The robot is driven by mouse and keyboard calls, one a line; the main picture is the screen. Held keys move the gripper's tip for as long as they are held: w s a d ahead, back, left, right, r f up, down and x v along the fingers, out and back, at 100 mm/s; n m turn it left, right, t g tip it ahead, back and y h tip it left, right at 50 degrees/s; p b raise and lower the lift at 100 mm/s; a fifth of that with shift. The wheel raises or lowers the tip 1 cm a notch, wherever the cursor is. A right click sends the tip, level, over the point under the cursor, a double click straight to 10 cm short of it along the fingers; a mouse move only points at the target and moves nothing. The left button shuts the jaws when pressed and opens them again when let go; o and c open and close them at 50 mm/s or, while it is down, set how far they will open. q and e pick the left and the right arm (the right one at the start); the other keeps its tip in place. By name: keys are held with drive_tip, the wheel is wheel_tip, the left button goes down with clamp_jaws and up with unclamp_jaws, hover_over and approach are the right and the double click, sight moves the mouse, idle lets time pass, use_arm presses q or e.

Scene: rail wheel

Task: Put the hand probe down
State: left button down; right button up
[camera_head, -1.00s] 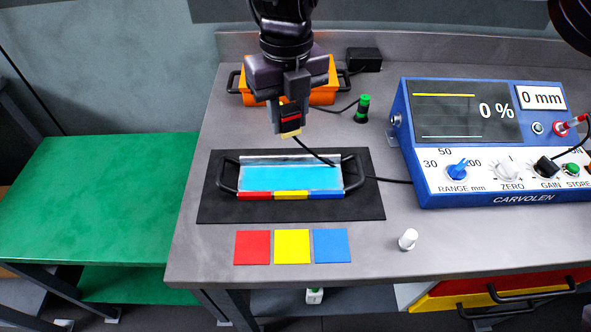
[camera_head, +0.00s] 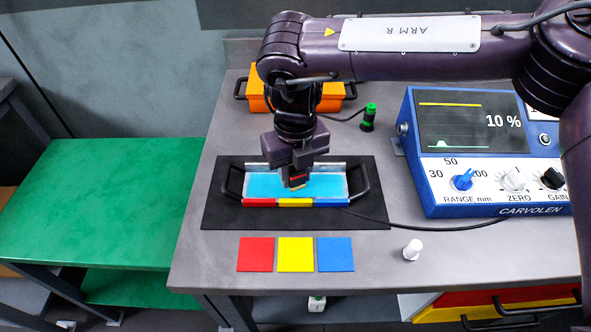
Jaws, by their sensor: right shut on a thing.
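My right gripper (camera_head: 295,173) is shut on the hand probe (camera_head: 296,181), a small dark block with a red mark and a pale tip. It holds the probe at the tray (camera_head: 333,202), over the blue surface (camera_head: 262,186) inside. I cannot tell whether the tip touches that surface. The tray has black handles and a red, yellow and blue front edge, and sits on a black mat (camera_head: 220,218). A black cable (camera_head: 425,228) runs from the tray area toward the blue instrument (camera_head: 500,190), whose screen shows 10 %. My left gripper is not in view.
Red (camera_head: 256,254), yellow (camera_head: 295,254) and blue (camera_head: 335,254) squares lie in front of the mat. A white bottle (camera_head: 412,250) stands to their right. Behind are an orange case (camera_head: 333,97) and a green-topped black piece (camera_head: 368,117). A green table (camera_head: 95,205) stands left.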

drive_tip(key=shift+f, duration=0.15)
drive_tip(key=o, duration=1.1)
wheel_tip(320, 180, up, 12)
drive_tip(key=shift+r, duration=0.25)
